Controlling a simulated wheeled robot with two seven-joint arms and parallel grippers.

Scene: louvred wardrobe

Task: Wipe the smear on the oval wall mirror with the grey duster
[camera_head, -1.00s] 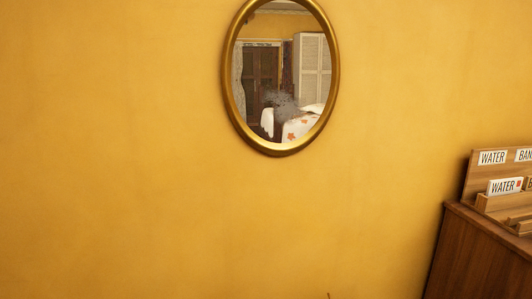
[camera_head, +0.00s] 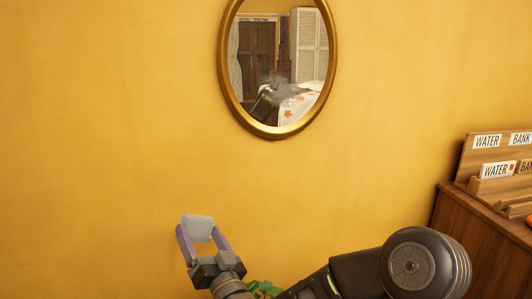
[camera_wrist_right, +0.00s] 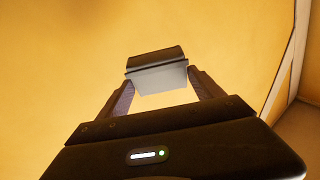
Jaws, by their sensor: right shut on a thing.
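The oval wall mirror (camera_head: 316,62) with a gold frame hangs on the yellow wall, upper middle of the head view. A greyish smear (camera_head: 279,84) shows on the lower middle of its glass. My right gripper (camera_head: 203,236) is shut on the grey duster (camera_head: 199,226), below and to the left of the mirror, apart from it. In the right wrist view the duster (camera_wrist_right: 157,71) sits between the tips of both fingers. My left gripper is not in view.
A wooden cabinet (camera_head: 471,235) stands at the right with a wooden letter rack (camera_head: 480,185) of labelled cards on it. Green leaves (camera_head: 264,288) show behind my right arm at the bottom. The wall around the mirror is clear.

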